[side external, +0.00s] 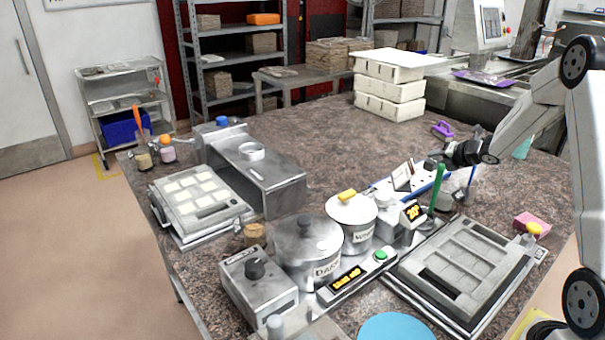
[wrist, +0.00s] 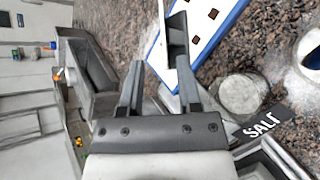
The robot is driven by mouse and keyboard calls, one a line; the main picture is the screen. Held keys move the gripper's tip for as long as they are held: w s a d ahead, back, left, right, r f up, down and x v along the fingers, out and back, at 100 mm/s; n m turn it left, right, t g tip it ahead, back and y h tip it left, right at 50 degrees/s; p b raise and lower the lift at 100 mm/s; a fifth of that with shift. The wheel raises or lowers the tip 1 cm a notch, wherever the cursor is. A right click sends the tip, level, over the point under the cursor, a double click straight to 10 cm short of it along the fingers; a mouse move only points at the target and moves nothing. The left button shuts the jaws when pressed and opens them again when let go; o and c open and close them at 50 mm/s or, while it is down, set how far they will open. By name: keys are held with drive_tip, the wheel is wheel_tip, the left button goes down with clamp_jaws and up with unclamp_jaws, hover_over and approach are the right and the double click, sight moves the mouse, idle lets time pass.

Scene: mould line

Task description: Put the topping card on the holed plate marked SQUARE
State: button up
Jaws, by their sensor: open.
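My gripper (side external: 432,164) is at the right of the worktop, above and to the right of a small upright white card (side external: 402,176) with a dark picture, possibly the topping card. In the wrist view my gripper (wrist: 160,70) is open, its two fingers apart. A thin pale edge and a grey upright piece show beyond the fingertips; I cannot tell whether either is the card. A blue-edged white plate (wrist: 222,24) with square holes lies flat just beyond the right finger. It also shows beside the card in the side view (side external: 381,184). No SQUARE mark is legible.
A lidded pot marked DARK (side external: 310,262), a second lidded pot (side external: 352,226) and a grey mould tray (side external: 465,270) stand nearby. A green upright stick (side external: 437,187) is close to my gripper. The back middle of the worktop is clear.

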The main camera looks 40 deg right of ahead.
drive_tip(key=shift+v, duration=1.05)
drive_tip(key=w+a+r+m, duration=0.1)
drive_tip(key=a+r+m, duration=0.1)
drive_tip(key=a+m, duration=0.5)
drive_tip(key=w+a+r+m, duration=0.1)
drive_tip(key=a+r+m, duration=0.15)
drive_tip(key=a, duration=0.75)
drive_tip(key=s+a+f+m+g+y, duration=0.1)
drive_tip(key=s+a+f+m+g, duration=0.2)
drive_tip(key=s+a+m, duration=0.4)
drive_tip(key=s+a+f+m+g+y, duration=0.1)
drive_tip(key=s+a+f+m+g, duration=0.3)
drive_tip(key=s+a+m, duration=0.3)
drive_tip(key=s+a+g, duration=0.1)
drive_tip(key=s+a, duration=0.2)
drive_tip(key=a, duration=0.1)
drive_tip(key=shift+s+f+g, duration=0.2)
drive_tip(key=shift+f+g, duration=0.05)
drive_tip(key=shift+g, duration=0.05)
drive_tip(key=shift+a, duration=0.1)
